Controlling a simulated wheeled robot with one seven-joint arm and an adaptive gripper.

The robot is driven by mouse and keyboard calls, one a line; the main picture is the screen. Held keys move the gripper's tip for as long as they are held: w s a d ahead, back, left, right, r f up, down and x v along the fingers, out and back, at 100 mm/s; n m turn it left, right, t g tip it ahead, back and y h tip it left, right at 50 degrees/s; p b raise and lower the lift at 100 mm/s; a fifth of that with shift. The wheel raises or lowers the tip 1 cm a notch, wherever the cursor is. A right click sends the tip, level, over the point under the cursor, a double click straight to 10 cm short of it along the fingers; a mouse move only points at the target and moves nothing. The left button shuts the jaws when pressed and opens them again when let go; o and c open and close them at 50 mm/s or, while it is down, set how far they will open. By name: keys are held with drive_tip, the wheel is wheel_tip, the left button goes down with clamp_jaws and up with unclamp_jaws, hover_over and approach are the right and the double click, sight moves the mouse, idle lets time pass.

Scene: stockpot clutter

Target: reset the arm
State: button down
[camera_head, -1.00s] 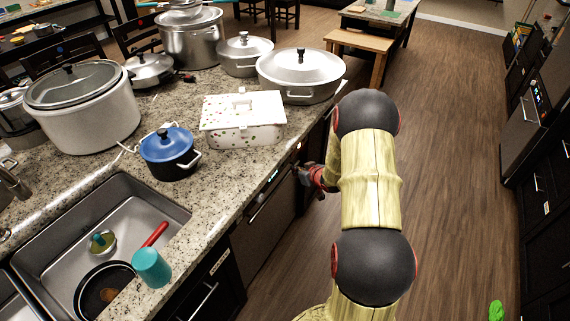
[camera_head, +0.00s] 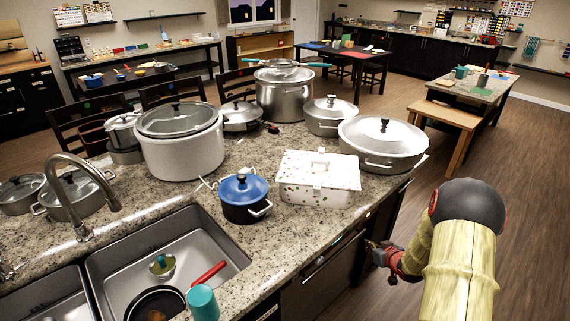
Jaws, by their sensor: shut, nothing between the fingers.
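My arm (camera_head: 462,265) rises at the lower right, in front of the counter. Its yellow links and dark joint are bent. My gripper (camera_head: 372,250) shows small beside the dark cabinet front, below the counter edge. It is shut and holds nothing. Part of the wrist is hidden behind the arm's yellow link.
The granite counter (camera_head: 290,240) holds a blue-lidded pot (camera_head: 243,190), a white spotted box (camera_head: 318,180), a wide lidded pan (camera_head: 383,142), a large white pot (camera_head: 180,145) and a stockpot (camera_head: 284,97). A sink (camera_head: 150,265) is at lower left. Floor right of my arm is clear.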

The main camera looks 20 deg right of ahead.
drive_tip(key=s+d+f+m+g+h, duration=0.1)
drive_tip(key=s+f+g, duration=0.2)
drive_tip(key=s, duration=0.3)
drive_tip(key=s+d+f+m+g, duration=0.1)
drive_tip(key=s+f+g, duration=0.2)
drive_tip(key=s, duration=0.4)
drive_tip(key=s+a+r+n+y, duration=0.1)
drive_tip(key=s+a+r, duration=0.4)
drive_tip(key=a+r, duration=0.8)
drive_tip(key=s+a+r+n, duration=0.1)
drive_tip(key=s+a+r, duration=0.4)
drive_tip(key=a+r, duration=0.7)
drive_tip(key=s+a+r+n+t+y, duration=0.1)
drive_tip(key=s+a+r, duration=0.4)
drive_tip(key=a+r, duration=0.8)
drive_tip(key=shift+a+r+n+y, duration=0.3)
drive_tip(key=shift+a+r, duration=0.05)
drive_tip(key=shift+a, duration=0.15)
